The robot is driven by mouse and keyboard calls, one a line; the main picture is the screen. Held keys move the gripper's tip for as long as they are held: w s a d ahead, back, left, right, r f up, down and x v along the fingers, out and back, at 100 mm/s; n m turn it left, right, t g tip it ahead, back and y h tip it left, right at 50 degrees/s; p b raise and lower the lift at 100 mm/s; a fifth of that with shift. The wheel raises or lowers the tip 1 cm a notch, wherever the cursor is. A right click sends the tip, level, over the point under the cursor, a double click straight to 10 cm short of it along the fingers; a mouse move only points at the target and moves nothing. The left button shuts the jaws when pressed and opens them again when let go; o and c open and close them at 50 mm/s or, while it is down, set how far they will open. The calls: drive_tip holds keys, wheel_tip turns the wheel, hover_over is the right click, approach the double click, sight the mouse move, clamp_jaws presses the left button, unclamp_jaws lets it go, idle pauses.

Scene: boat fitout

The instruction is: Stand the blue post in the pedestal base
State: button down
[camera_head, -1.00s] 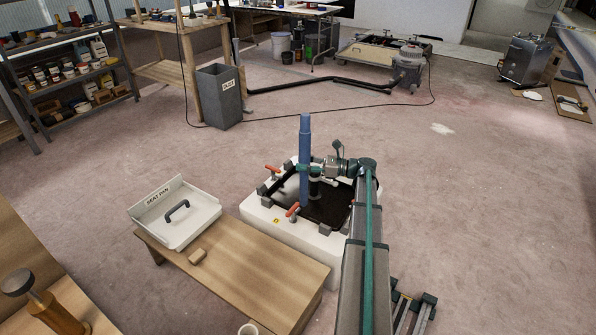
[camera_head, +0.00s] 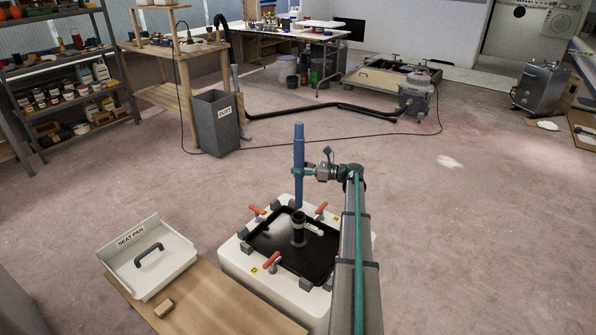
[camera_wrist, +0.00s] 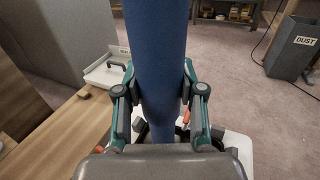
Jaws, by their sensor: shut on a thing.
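The blue post (camera_head: 299,150) is upright in my gripper (camera_head: 304,172). In the wrist view, the post (camera_wrist: 157,60) runs down between the two green-and-grey fingers (camera_wrist: 158,95); its lower end is hidden by my gripper body. The pedestal base (camera_head: 298,228) is a short dark upright tube on a black panel set in a white block. In the head view, the post's lower end shows just above the tube's top and roughly in line with it. I cannot tell the exact gap or depth offset between them.
Orange-handled clamps (camera_head: 272,262) and grey corner blocks ring the black panel (camera_head: 263,240). A wooden bench (camera_head: 215,308) with a white seat pan (camera_head: 180,262) stands at left front. The dust bin (camera_head: 216,122) is farther back. Floor beyond the white block is open.

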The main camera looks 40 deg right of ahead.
sight(299, 207)
drive_tip(key=shift+f, duration=0.1)
drive_tip(key=shift+f+b, duration=1.75)
drive_tip(key=shift+f, duration=0.2)
drive_tip(key=shift+f+b, duration=0.6)
drive_tip(key=shift+f, duration=7.35)
drive_tip(key=c, duration=0.6)
unclamp_jaws()
drive_tip(key=shift+s, duration=0.15)
drive_tip(key=v, duration=1.2)
